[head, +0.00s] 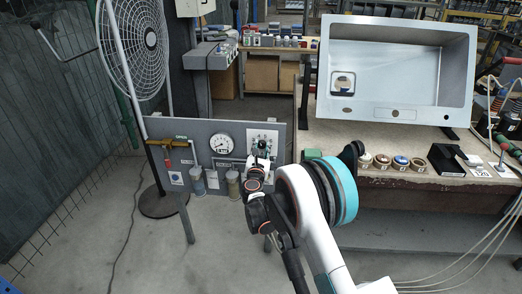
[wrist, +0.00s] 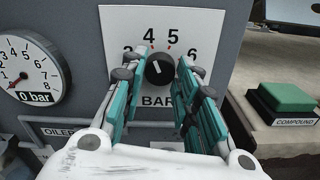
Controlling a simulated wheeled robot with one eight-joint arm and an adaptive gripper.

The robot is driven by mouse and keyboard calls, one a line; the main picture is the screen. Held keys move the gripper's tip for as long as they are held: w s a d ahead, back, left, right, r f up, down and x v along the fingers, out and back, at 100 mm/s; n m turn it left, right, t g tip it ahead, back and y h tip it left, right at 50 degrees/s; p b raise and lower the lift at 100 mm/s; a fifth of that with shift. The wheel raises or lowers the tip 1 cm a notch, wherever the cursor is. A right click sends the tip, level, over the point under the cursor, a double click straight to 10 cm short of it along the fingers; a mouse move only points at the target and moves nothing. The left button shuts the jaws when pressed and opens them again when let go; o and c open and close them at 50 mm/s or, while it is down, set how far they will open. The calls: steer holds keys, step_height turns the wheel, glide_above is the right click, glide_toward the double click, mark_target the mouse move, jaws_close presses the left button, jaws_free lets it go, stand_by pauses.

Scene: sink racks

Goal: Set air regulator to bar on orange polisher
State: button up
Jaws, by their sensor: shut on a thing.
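The black regulator knob (wrist: 159,70) sits on a white plate (wrist: 205,22) marked with several numbers and BAR. Its pale pointer mark leans up and slightly left, roughly toward the 4. My gripper (wrist: 157,72) has its teal-lined fingers on either side of the knob and is shut on it. In the head view my gripper (head: 262,150) is at the right part of the grey panel (head: 205,128), and the knob is hard to make out behind it. The gauge (wrist: 32,75) reads 0 bar with its red needle low on the left. The gauge also shows in the head view (head: 220,143).
A brass valve with a red handle (head: 168,144) is at the panel's left, under OPEN. Two filter bowls hang below the gauge. A workbench (head: 330,140) with a metal sink (head: 400,70) stands to the right. A green compound block (wrist: 287,97) lies right of the panel.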

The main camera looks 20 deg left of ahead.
steer(key=m, duration=0.8)
steer(key=shift+m, duration=0.3)
steer(key=m, duration=0.4)
steer(key=shift+m, duration=2.5)
steer(key=shift+f, duration=0.1)
steer(key=o, duration=1.1)
